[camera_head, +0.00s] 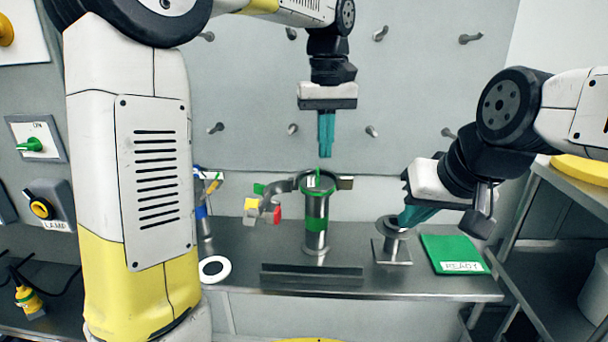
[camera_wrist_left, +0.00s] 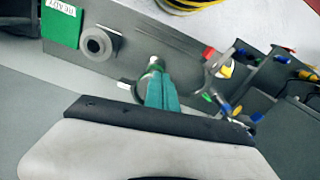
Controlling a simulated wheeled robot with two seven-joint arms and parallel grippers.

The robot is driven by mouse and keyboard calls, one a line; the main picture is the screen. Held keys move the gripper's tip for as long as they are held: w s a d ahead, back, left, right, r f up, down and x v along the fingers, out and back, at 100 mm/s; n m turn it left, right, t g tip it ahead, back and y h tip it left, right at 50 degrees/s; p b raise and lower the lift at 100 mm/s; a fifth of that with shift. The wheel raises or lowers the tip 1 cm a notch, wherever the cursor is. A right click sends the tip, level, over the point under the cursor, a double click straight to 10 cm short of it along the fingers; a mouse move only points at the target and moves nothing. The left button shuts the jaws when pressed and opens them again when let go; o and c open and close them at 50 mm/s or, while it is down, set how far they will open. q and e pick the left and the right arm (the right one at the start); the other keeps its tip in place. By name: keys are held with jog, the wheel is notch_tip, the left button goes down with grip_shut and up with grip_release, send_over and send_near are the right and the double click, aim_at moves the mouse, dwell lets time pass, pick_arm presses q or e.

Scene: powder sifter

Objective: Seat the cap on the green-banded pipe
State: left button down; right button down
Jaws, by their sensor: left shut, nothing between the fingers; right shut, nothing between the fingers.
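The green-banded pipe (camera_head: 316,240) stands upright on the metal bench, with an open hinged clamp (camera_head: 285,186) around its upper end. My left gripper (camera_head: 326,155) is shut and empty, pointing down just above the pipe's top; it also shows in the left wrist view (camera_wrist_left: 160,92), where its fingers partly hide the pipe. A short stand (camera_head: 392,250) with a round grey top is right of the pipe. My right gripper (camera_head: 408,218) is shut and empty, its fingertips at that top; contact is unclear. I cannot make out the cap for certain.
A green READY mat (camera_head: 453,254) lies right of the stand. A low dark rail (camera_head: 312,276) runs in front of the pipe, with a white ring (camera_head: 214,269) to its left. Pegs stick out of the back wall.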

aim_at(319, 187)
pick_arm(q)
jog(key=shift+w+a+f, duration=0.1)
jog(key=shift+w+f, duration=0.55)
jog(key=shift+f, duration=1)
jog(key=shift+w+a+f, duration=0.15)
jog(key=shift+w+f, duration=0.5)
jog(key=shift+f, duration=1)
jog(key=shift+w+a+f, duration=0.1)
jog(key=shift+w+f, duration=0.55)
jog(key=shift+f, duration=1)
jog(key=shift+w+a, duration=0.15)
jog(key=shift+w, duration=0.65)
jog(key=shift+s, duration=0.1)
